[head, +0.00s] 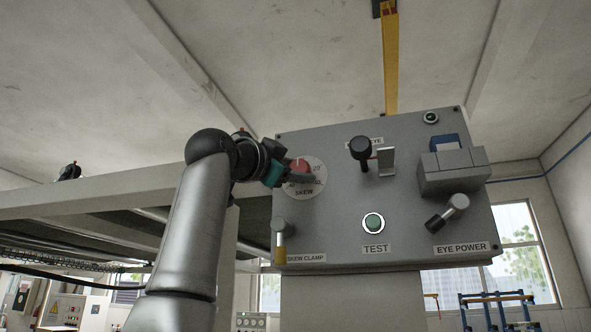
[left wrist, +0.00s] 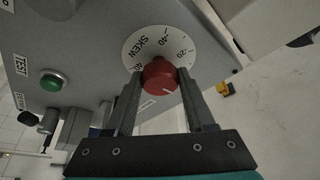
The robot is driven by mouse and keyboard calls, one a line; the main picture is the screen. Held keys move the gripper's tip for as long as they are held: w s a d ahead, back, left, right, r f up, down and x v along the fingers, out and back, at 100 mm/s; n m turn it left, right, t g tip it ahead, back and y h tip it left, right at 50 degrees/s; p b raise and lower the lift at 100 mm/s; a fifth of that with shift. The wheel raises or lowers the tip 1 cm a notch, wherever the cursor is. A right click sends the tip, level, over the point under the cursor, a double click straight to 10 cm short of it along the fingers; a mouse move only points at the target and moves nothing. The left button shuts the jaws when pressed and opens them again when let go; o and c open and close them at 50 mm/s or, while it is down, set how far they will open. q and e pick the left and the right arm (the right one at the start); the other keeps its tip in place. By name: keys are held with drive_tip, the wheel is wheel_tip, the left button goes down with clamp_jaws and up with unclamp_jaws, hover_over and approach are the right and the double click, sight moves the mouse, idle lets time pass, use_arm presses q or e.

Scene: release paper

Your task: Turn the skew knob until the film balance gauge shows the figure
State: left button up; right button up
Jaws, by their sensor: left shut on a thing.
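The skew knob (left wrist: 160,77) is red with a pale pointer line and sits on a round white dial (left wrist: 132,50) marked SKEW with figures such as -40 and -20. In the head view the knob (head: 299,166) shows at the upper left of the grey panel. My left gripper (head: 290,174) reaches it from the left. In the left wrist view its two dark fingers (left wrist: 163,88) are shut on the knob, one on each side. I cannot make out a film balance gauge in either view. My right gripper is not in view.
The grey panel (head: 340,222) also bears a skew clamp lever (head: 279,240), a green TEST button (head: 373,222), a black-knobbed lever (head: 361,148) and an EYE POWER lever (head: 447,212). A pale beam (head: 100,191) runs behind my left arm.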

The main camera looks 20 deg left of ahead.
use_arm(q)
clamp_jaws()
drive_tip(key=shift+n, duration=0.5)
drive_tip(key=shift+d+n+t+y, duration=0.1)
drive_tip(key=shift+n+t+y, duration=0.25)
drive_tip(key=shift+n+y, duration=1.65)
drive_tip(key=shift+d+n+t+y, duration=0.1)
drive_tip(key=shift+n+t+y, duration=0.35)
drive_tip(key=shift+n, duration=2.8)
drive_tip(key=shift+d+n+t+y, duration=0.1)
drive_tip(key=shift+n+t+y, duration=0.1)
drive_tip(key=shift+n+y, duration=1.85)
drive_tip(key=shift+n+h, duration=0.4)
drive_tip(key=shift+n, duration=0.4)
drive_tip(key=o, duration=0.8)
unclamp_jaws()
